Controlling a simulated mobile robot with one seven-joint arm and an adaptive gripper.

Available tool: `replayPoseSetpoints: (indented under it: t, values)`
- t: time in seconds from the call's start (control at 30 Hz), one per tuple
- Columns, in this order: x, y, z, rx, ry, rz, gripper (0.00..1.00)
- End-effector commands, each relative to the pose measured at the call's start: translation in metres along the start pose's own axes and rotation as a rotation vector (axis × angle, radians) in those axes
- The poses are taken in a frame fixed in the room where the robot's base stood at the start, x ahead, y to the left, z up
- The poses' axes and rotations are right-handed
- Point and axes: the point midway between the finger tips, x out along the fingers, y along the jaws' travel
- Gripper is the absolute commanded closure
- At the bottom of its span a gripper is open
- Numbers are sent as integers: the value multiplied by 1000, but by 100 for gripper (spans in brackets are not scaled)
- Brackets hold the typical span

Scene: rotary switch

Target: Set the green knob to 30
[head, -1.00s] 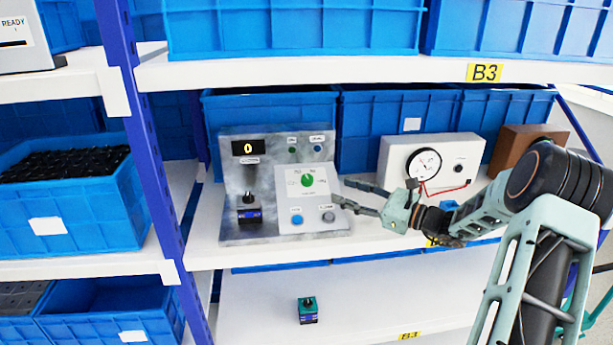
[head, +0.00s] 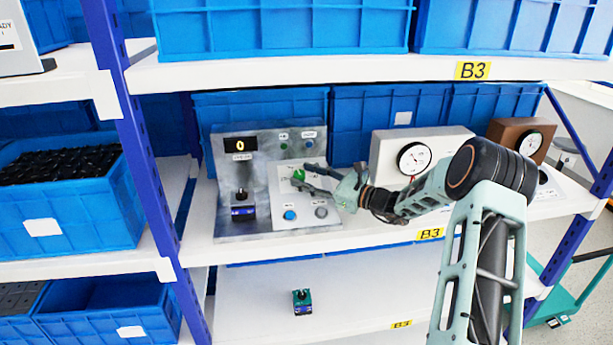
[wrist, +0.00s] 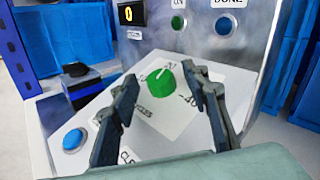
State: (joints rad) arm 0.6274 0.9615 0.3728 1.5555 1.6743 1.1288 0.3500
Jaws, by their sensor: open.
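The green knob (wrist: 160,84) sits on a white dial plate (wrist: 185,118) on the grey panel (head: 222,180). In the wrist view it lies between and just beyond my open fingers, with a white pointer line toward the upper right. My gripper (wrist: 162,98) is open, one finger on each side of the knob's line; contact cannot be told. In the head view my gripper (head: 306,180) covers part of the dial, and the knob (head: 299,175) shows between the fingers. The display (head: 240,144) reads 0.
A black knob block (head: 242,208) stands at the panel's left. A white gauge box (head: 440,146) stands to the right. Blue bins (head: 360,115) line the back of the shelf.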

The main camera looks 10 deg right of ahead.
Motion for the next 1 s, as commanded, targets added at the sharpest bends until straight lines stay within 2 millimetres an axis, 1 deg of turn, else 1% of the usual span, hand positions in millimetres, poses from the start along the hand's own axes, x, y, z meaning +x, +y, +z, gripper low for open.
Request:
replayPoseSetpoints:
  t: [0.1,0.4,0.5,0.77,1.0]
  values:
    - [0,0,0,0,0,0,57]
    - [0,0,0,0,0,0,91]
    - [0,0,0,0,0,0,99]
    - [-1,1,-2,8,-2,-28,99]
    - [-1,6,-4,38,-8,-132,99]
